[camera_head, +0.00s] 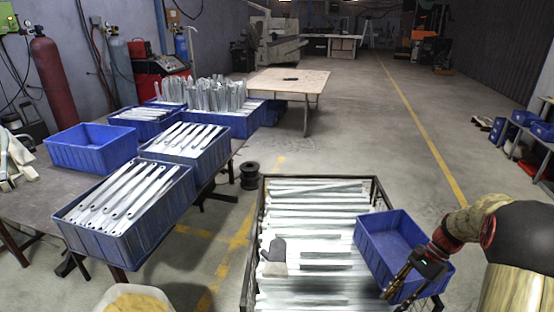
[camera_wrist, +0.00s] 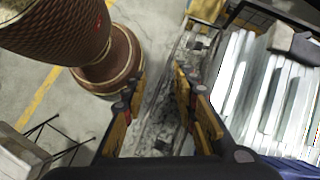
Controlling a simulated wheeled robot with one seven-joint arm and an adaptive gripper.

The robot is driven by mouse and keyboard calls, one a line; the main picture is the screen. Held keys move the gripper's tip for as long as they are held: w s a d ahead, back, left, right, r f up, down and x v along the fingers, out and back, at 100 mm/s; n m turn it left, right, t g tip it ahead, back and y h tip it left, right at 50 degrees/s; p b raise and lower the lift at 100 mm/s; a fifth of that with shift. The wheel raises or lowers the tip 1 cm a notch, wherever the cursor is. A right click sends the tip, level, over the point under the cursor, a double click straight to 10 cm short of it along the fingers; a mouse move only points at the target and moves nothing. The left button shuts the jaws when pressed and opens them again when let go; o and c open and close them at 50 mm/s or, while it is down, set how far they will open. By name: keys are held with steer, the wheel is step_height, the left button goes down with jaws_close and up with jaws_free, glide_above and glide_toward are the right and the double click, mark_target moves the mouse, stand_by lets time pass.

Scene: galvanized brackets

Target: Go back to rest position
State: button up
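My gripper (camera_head: 398,288) is at the lower right of the head view, in front of an empty blue crate (camera_head: 385,245). In the wrist view my gripper (camera_wrist: 158,90) has its two fingers spread apart, with nothing between them. Below the fingers are a dark metal frame edge and the floor. Galvanized brackets (camera_head: 315,225) lie in rows in the metal cage left of the gripper. They also show at the right of the wrist view (camera_wrist: 265,90).
The blue crate rests tilted over the cage's right side, close to my gripper. Blue bins of brackets (camera_head: 125,210) stand on a table at left, beside an empty bin (camera_head: 92,148). A grey object (camera_head: 274,256) lies on the brackets. Floor (camera_head: 415,150) behind the cage is clear.

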steer(key=s+a+r+n+t+h+p, duration=0.1)
steer(key=s+a+r+n+h, duration=0.1)
steer(key=s+a+r+n, duration=0.35)
steer(key=s+a+r+n+t+h, duration=0.25)
steer(key=a+r, duration=0.35)
steer(key=r, duration=0.5)
steer(key=s+a+r+n+t+h+p, duration=0.1)
steer(key=s+a+r+n+t, duration=0.3)
steer(key=s, duration=0.7)
step_height(320, 180, up, 2)
steer(key=a+n+h, duration=0.1)
steer(key=a+n, duration=0.1)
steer(key=shift+a+r+p, duration=0.2)
steer(key=shift+a+p, duration=0.1)
steer(key=shift+p, duration=0.1)
steer(key=shift+w, duration=0.1)
